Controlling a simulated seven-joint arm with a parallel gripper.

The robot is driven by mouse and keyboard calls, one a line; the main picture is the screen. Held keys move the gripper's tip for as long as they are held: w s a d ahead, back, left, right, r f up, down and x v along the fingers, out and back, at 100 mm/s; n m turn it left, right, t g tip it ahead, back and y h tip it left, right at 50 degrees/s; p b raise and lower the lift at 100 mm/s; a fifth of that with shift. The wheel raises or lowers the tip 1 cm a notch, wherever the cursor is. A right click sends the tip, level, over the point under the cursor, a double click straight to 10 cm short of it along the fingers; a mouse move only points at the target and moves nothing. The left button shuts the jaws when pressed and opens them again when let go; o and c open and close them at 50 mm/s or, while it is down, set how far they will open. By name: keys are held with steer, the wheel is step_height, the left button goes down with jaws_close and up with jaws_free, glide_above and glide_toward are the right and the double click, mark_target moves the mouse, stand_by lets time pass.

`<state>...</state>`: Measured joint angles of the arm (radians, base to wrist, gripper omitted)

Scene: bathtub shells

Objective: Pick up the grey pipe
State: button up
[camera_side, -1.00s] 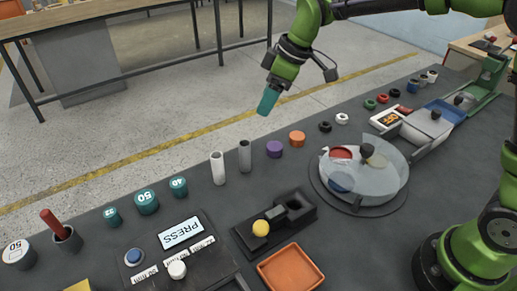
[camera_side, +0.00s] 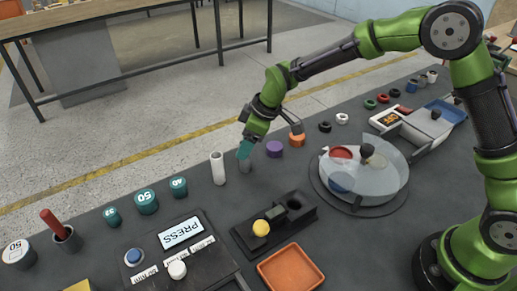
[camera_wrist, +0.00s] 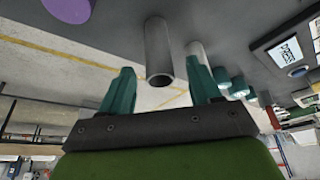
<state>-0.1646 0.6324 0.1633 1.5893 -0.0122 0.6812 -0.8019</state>
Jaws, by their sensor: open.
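The grey pipe (camera_side: 245,165) stands upright on the dark table in the side view, just right of a white pipe (camera_side: 218,168). My gripper (camera_side: 244,150) is at the top of the grey pipe and hides its upper end. In the wrist view the grey pipe (camera_wrist: 159,52) shows its open round end, between and just beyond the two teal fingers of my gripper (camera_wrist: 160,90). The fingers are apart, with clear gaps on both sides of the pipe. The white pipe (camera_wrist: 197,52) stands close by, beyond the right finger.
A purple cylinder (camera_side: 274,149) and an orange one (camera_side: 297,139) stand to the right. Teal weights (camera_side: 147,201) stand to the left. A black block with a yellow ball (camera_side: 261,228) and an orange tray (camera_side: 291,268) lie in front. A round clear-covered dish (camera_side: 384,183) is at right.

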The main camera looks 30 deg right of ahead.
steer(key=shift+x, duration=1.05)
